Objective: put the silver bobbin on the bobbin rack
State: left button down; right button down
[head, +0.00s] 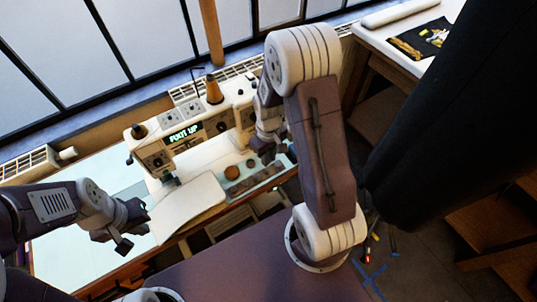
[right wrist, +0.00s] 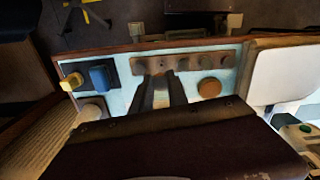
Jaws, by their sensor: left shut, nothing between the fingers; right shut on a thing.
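My right gripper (head: 268,152) is low over the front right of the sewing table, beside the sewing machine. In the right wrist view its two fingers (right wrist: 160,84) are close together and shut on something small. The fingers largely hide it, so its colour is not clear; it is likely the silver bobbin. My left gripper (head: 128,226) is shut and empty, left of the white extension plate (head: 188,208).
The cream sewing machine (head: 150,150) reads "FOOT UP". A round brown disc (right wrist: 209,88) lies right of my right fingers. A dark garment (head: 425,130) hangs at the right.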

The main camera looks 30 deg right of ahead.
aim_at(268, 172)
jog(key=shift+a+f, duration=0.2)
jog(key=shift+a+f+b, duration=0.1)
jog(key=shift+f+b, duration=0.15)
jog(key=shift+b, duration=0.3)
jog(key=f+b, duration=0.3)
jog(key=shift+d+f, duration=0.2)
jog(key=shift+f, duration=0.05)
notch_tip(268, 172, down, 2)
jog(key=shift+f+b, duration=0.1)
jog(key=shift+b, duration=1.15)
jog(key=shift+f, duration=0.15)
